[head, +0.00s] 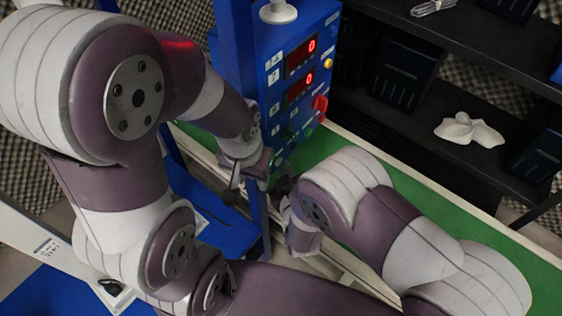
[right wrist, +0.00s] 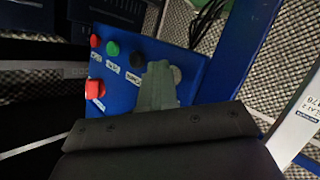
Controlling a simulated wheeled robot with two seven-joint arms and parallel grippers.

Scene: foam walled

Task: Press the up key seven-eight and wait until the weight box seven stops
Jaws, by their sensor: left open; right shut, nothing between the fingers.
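A blue control panel (head: 278,95) with two red displays, both reading 0, stands in the upper middle of the head view. It also shows in the right wrist view (right wrist: 135,92), with red, green and black buttons and a grey round part. Its labels are too small to read, so I cannot tell which is the up key seven-eight. My right gripper (right wrist: 158,72) is shut and empty, its fingertips over the panel beside the black button (right wrist: 136,58), partly covering the grey part (right wrist: 176,75). Contact cannot be told. My left gripper (head: 246,188) is open below the panel. I cannot identify weight box seven.
A blue post (head: 234,50) stands just left of the panel. Dark shelves (head: 425,120) at the right hold black bins and a white object (head: 468,130). A green strip (head: 440,205) runs below the shelves. My two arms crowd together around the post.

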